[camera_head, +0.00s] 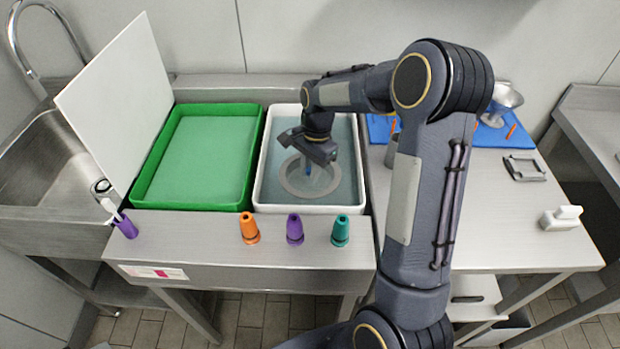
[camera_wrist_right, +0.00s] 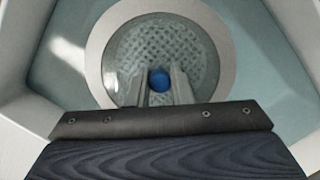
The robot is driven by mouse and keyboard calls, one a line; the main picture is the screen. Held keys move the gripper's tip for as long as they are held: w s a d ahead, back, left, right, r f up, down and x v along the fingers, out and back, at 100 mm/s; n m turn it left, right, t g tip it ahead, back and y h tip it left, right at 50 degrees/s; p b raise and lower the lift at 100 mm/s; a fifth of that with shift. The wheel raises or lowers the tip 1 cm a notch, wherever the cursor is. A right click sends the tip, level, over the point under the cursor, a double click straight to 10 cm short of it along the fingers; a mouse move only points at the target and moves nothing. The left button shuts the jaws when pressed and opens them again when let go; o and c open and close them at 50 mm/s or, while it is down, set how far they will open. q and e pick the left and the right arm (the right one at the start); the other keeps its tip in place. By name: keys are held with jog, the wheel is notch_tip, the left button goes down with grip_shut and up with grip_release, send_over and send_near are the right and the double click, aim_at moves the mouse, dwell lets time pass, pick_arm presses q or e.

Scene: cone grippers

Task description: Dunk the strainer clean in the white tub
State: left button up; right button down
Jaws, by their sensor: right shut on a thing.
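The white tub (camera_head: 262,185) holds bluish water and stands in the middle of the steel counter. The strainer (camera_head: 293,183) is a round grey mesh bowl with a broad rim, lying low inside the tub. My right gripper (camera_head: 308,168) reaches down over the tub. It is shut on a blue part at the strainer, which shows between the fingers in the right wrist view (camera_wrist_right: 160,80). The mesh and rim of the strainer fill the top of that view (camera_wrist_right: 120,45). I cannot tell exactly how deep the strainer sits. My left gripper is not in view.
A green tub (camera_head: 258,133) stands left of the white tub, with a white board (camera_head: 118,90) leaning beside it. Orange (camera_head: 249,229), purple (camera_head: 295,229) and teal (camera_head: 340,231) cones stand along the front edge.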

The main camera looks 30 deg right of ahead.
notch_tip(320, 180, up, 11)
jog(key=p, duration=0.8)
jog(key=shift+p, duration=0.3)
dwell(0.8)
notch_tip(320, 180, up, 4)
jog(key=p, duration=0.3)
jog(key=shift+f, duration=0.1)
dwell(0.8)
